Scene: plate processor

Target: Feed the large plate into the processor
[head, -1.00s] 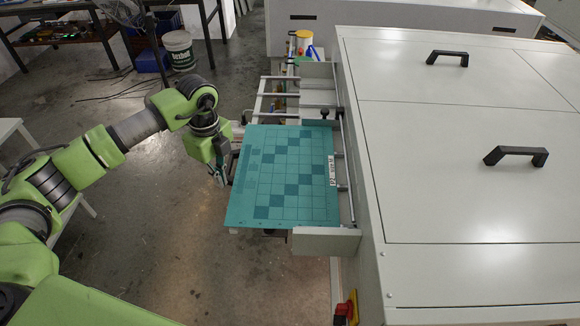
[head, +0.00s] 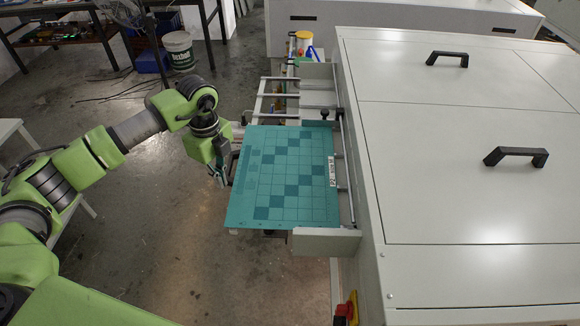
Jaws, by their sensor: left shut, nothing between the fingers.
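The large teal plate (head: 285,180), with a checkered pattern and a small white label, lies flat on the feed rack (head: 327,241) at the side of the processor (head: 465,170). Its right edge is near the rack's rails by the machine's wall. My left gripper (head: 222,178) is at the plate's left edge, pointing down, shut with nothing held. Whether its fingers touch the edge cannot be told. My right gripper does not show.
Bare rack bars (head: 280,86) extend behind the plate. A red and yellow switch (head: 347,308) sits low on the processor's side. A white bucket (head: 179,51) and a table (head: 70,36) stand at the back left. The floor left of the plate is clear.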

